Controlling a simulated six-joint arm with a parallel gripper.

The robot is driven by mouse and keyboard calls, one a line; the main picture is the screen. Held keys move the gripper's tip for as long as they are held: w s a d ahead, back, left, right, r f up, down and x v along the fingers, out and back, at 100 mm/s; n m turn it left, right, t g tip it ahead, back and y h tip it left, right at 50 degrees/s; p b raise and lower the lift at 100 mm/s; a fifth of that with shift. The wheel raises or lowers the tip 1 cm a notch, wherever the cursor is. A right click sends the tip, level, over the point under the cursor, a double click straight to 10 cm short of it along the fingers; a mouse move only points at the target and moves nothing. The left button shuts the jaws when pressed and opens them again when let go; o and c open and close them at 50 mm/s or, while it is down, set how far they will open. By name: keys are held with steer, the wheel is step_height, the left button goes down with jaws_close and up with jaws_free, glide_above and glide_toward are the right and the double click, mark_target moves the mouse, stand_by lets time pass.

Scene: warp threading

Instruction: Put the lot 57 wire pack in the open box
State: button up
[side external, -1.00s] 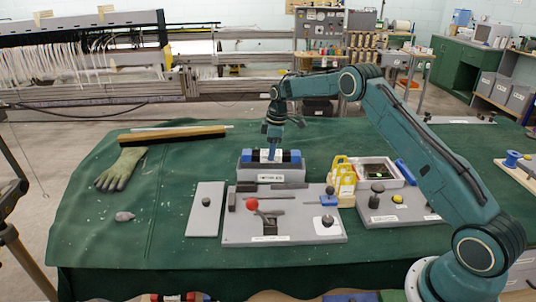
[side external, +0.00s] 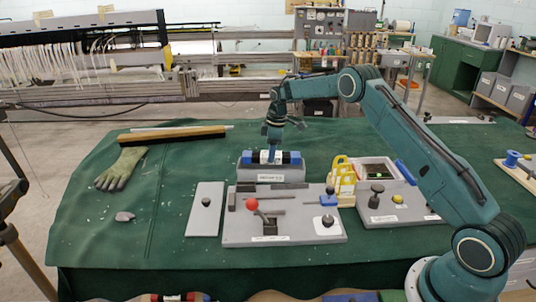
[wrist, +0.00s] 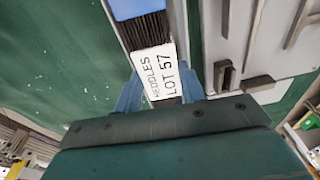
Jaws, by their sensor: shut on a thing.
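The lot 57 wire pack (side external: 292,157) has blue ends, dark wires and a white label. In the side view it lies level at a grey block-like holder (side external: 271,174) with a label on its front; I cannot tell whether it rests there or is held just above. In the wrist view, the label on the pack (wrist: 165,70) reads "HEDDLES LOT 57". My gripper (wrist: 162,88) is shut on the pack, with a blue finger on each side of the label. In the side view my gripper (side external: 271,152) points down at the pack's middle. The pack's far end is cut off in the wrist view.
A grey board (side external: 240,232) with a red-knobbed lever (side external: 252,204) lies in front. A glove (side external: 122,170) and a brush (side external: 172,135) lie left. The cloth's left front is mostly clear.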

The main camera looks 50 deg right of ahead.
steer(key=shift+f, duration=0.95)
stand_by(0.8)
stand_by(0.7)
steer(key=o, duration=1.7)
steer(key=shift+r, duration=3.5)
steer(key=shift+r, duration=0.1)
